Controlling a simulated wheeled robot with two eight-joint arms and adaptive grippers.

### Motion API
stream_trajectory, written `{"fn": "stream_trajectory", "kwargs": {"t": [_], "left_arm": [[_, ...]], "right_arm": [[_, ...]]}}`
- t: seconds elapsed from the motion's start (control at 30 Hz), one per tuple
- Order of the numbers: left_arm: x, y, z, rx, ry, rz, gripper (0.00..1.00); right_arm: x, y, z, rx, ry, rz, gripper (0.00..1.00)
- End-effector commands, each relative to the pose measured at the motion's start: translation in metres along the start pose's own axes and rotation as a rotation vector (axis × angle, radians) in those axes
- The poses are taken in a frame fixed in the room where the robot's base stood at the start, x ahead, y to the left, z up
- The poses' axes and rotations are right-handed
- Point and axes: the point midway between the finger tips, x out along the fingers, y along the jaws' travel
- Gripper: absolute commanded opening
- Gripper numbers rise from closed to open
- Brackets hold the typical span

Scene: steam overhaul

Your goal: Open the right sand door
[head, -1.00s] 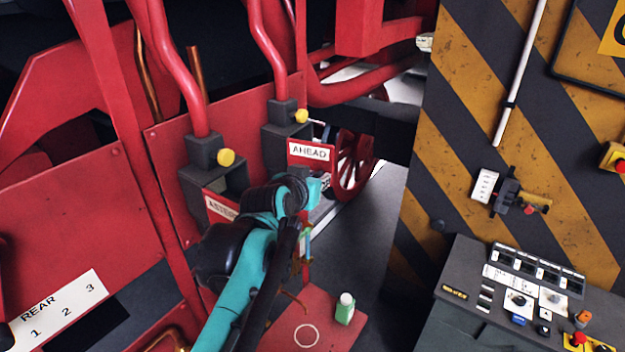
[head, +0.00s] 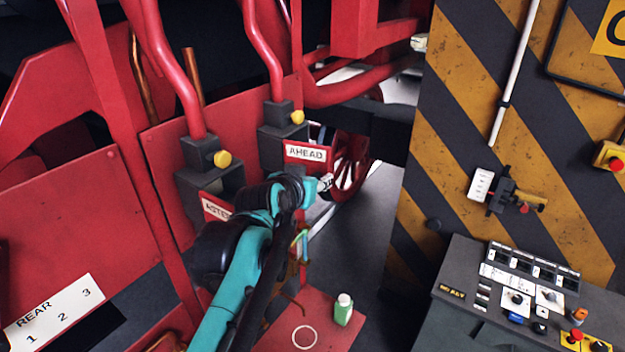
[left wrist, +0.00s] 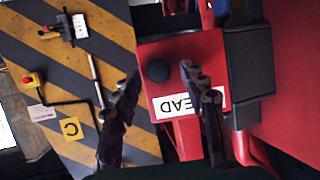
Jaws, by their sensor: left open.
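The right sand door is a red panel with a white AHEAD label (head: 304,153), on the front of a dark grey box (head: 272,150). In the left wrist view the red door (left wrist: 212,55) shows upside down, with a round dark knob (left wrist: 157,72) on it. My left gripper (head: 326,183) is at the door's lower right. In the left wrist view my left gripper's fingers (left wrist: 160,72) are open, one on each side of the knob. I cannot tell whether they touch it. I cannot tell whether the door is ajar. My right gripper is not in view.
A second box with a red ASTERN door (head: 214,207) stands to the left, partly behind my arm. A green bottle (head: 343,309) stands on a red surface below. A striped wall (head: 480,120) and a control desk (head: 455,280) are at the right.

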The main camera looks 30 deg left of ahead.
Motion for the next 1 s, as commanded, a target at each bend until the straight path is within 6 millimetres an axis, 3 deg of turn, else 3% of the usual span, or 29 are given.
{"fn": "stream_trajectory", "kwargs": {"t": [0.3,0.5,0.87,1.0], "left_arm": [[-0.022,0.0,-0.055,0.0,0.0,0.0,0.43],[-0.032,-0.001,-0.081,0.0,0.0,0.0,0.43],[-0.035,-0.001,-0.087,0.0,0.0,0.0,0.43],[-0.035,0.003,-0.082,0.002,-0.009,0.006,0.09]], "right_arm": [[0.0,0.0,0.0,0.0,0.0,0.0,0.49],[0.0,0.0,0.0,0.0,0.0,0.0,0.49],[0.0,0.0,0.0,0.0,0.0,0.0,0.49],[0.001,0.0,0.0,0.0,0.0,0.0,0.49]]}}
